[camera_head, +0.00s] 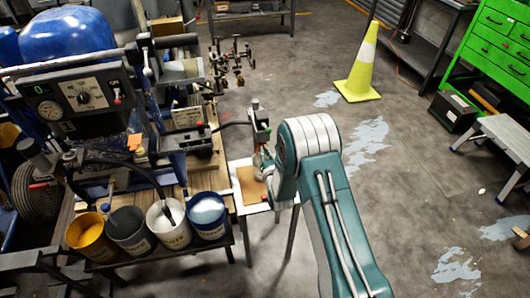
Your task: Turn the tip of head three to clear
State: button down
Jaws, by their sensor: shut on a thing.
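A grey and black spray head (260,122) with a small red part stands at the end of a black hose, right of the striper machine. My gripper (262,158) is just below it, mostly hidden behind my own green and white arm. It is shut on the lower part of this spray head. The fingertips and the tip are too small and covered to tell which way the tip is turned. I cannot read a number on the head.
The blue striper (68,35) with its gauge panel (72,100) fills the left. Several paint buckets (207,215) stand on a wooden shelf in front. A small stand with a brown board (250,186) is below my gripper. A yellow cone (361,65) stands on open floor at right.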

jog(key=shift+w+r+n, duration=0.1)
jog(key=shift+n, duration=0.9)
jog(key=c, duration=0.6)
grip_release()
jog(key=shift+c, duration=0.2)
jog(key=o, duration=0.6)
jog(key=shift+c, duration=0.2)
jog(key=v, duration=0.7)
